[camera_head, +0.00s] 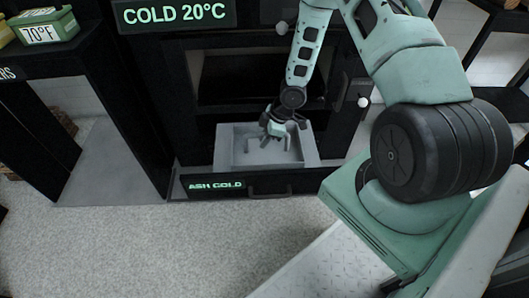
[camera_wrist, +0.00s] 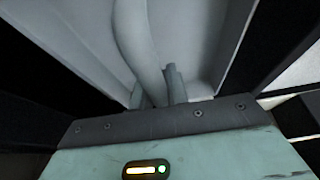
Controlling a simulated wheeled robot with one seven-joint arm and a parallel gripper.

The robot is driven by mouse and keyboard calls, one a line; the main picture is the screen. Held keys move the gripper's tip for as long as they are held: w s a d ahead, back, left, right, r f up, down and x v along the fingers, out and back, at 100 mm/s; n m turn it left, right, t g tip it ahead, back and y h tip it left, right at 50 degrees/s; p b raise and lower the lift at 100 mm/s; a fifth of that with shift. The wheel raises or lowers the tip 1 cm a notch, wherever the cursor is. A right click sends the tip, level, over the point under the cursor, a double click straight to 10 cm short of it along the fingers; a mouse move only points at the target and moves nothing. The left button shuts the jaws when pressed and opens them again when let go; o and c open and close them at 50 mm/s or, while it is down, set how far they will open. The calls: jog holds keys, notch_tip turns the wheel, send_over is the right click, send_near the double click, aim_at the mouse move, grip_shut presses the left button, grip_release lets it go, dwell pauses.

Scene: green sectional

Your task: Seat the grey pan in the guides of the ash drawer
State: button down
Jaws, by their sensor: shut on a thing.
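The grey pan (camera_head: 240,156) is an open, shallow tray with an upright bar handle inside it. It lies over the pulled-out ash drawer (camera_head: 235,192), behind the black front marked "ASH COLD". My gripper (camera_head: 265,139) reaches down into the pan and is shut on its handle. In the wrist view the pan's inner wall (camera_wrist: 75,40) and the curved handle (camera_wrist: 138,40) fill the middle, with my gripper (camera_wrist: 160,100) at the handle's near end. The guides are hidden, so I cannot tell whether the pan rests in them or is slightly above.
The black stove (camera_head: 190,75) stands directly behind the drawer, with a "COLD 20°C" sign (camera_head: 175,14) above. A black shelf unit (camera_head: 105,90) stands to the left, with a green box (camera_head: 42,26) on top. The pale floor (camera_head: 150,245) in front is clear.

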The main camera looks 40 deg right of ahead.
aim_at(263, 151)
notch_tip(263, 151, down, 5)
jog(key=b, duration=0.2)
jog(key=shift+b, duration=0.35)
jog(key=shift+r, duration=0.15)
jog(key=c, duration=1.8)
grip_release()
jog(key=shift+f, duration=0.2)
jog(key=o, duration=0.4)
jog(key=shift+o, duration=0.2)
